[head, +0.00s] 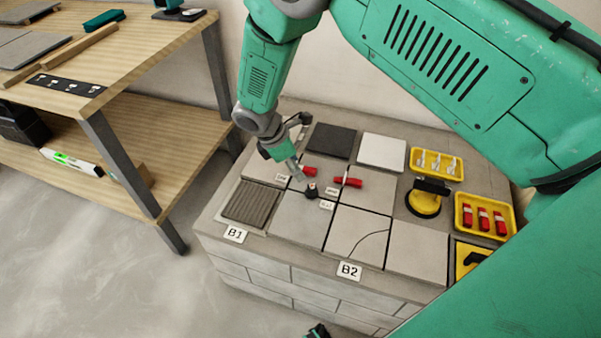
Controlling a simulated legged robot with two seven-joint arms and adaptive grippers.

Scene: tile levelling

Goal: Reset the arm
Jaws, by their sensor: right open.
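My right arm comes in from the upper right and bends down over the tiled block. Its open gripper (299,175) is low over the tiles, beside a red wedge (310,171) and a small dark piece (311,191). It appears to hold nothing; whether it touches the tiles is unclear. A second red wedge (348,181) lies to its right, at a pale upright clip. Of my left arm, at most a small dark and teal part shows at the bottom edge, too cropped to read its jaws.
The block carries grey tiles, a ribbed tile (253,203), a cracked tile (358,236), a dark tile (331,141) and a white tile (382,151). At right are a yellow clip tray (436,176), a yellow-black suction cup (424,205) and a yellow wedge tray (468,222). A wooden workbench (150,60) stands left.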

